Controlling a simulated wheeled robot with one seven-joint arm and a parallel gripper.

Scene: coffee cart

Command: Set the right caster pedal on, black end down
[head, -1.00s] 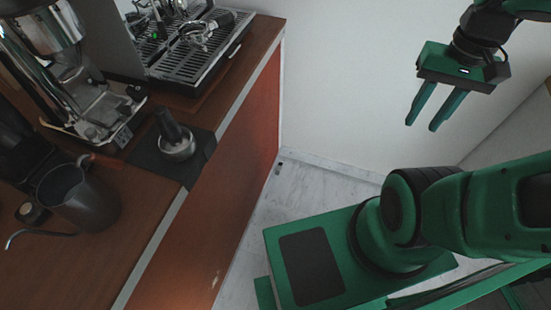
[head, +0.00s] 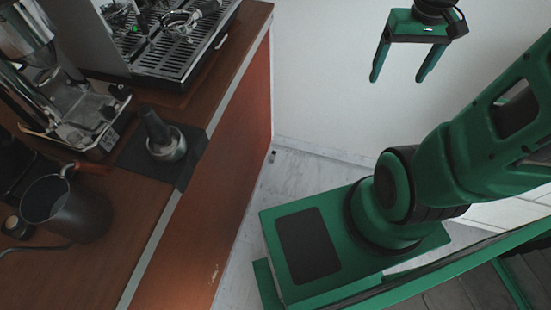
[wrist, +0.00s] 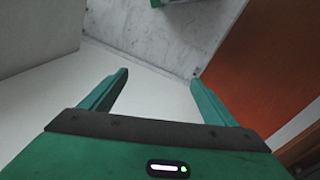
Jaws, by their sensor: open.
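A small dark piece (head: 273,155) shows low at the bottom edge of the coffee cart, by the floor, in the head view. It may be the right caster pedal, but it is too small to tell its ends or its state. In the wrist view a tiny mark (wrist: 197,72) shows by the cart's lower corner, also unclear. My gripper (head: 397,80) is open and empty, high in front of the white wall, to the right of the cart and well apart from it. In the wrist view its two fingers (wrist: 159,76) are spread with nothing between them.
The cart's orange-brown side panel (head: 236,150) faces the floor (head: 285,180). On its top stand an espresso machine (head: 160,65), a tamper (head: 166,140) on a dark mat and a dark pitcher (head: 75,212). The white wall (head: 320,70) bounds the floor behind.

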